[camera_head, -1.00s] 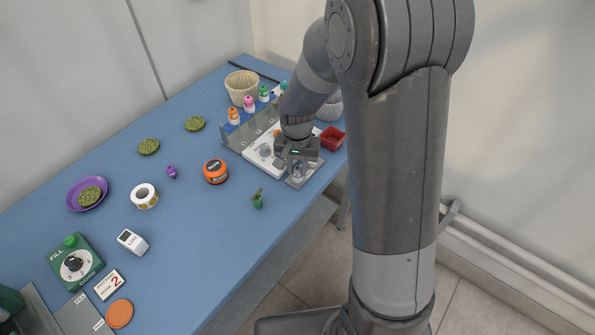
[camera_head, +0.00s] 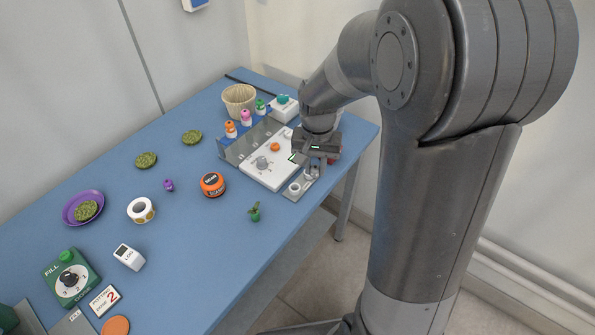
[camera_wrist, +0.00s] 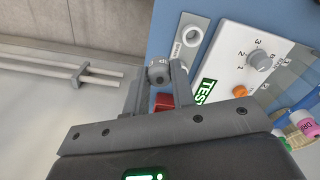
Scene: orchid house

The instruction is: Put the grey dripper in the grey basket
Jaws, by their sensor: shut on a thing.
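My gripper (camera_wrist: 156,78) is shut on the grey dripper (camera_wrist: 157,72), whose rounded grey end shows between the fingertips in the wrist view. In the head view my gripper (camera_head: 311,166) is over the right edge of the white test panel, just above the grey plate with a ring-shaped holder (camera_head: 297,188). That holder (camera_wrist: 189,36) looks empty in the wrist view, to the right of the dripper. The dripper cannot be made out in the head view. The grey basket is not visible now; my arm covers the place where it stood.
A red container (camera_wrist: 163,101) shows partly behind my fingers. The white test panel (camera_head: 268,172) with knobs stands left of my gripper, with coloured bottles (camera_head: 246,117) behind it. A cream basket (camera_head: 239,98) stands farther back. A small green plant (camera_head: 255,212) stands near the front edge.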

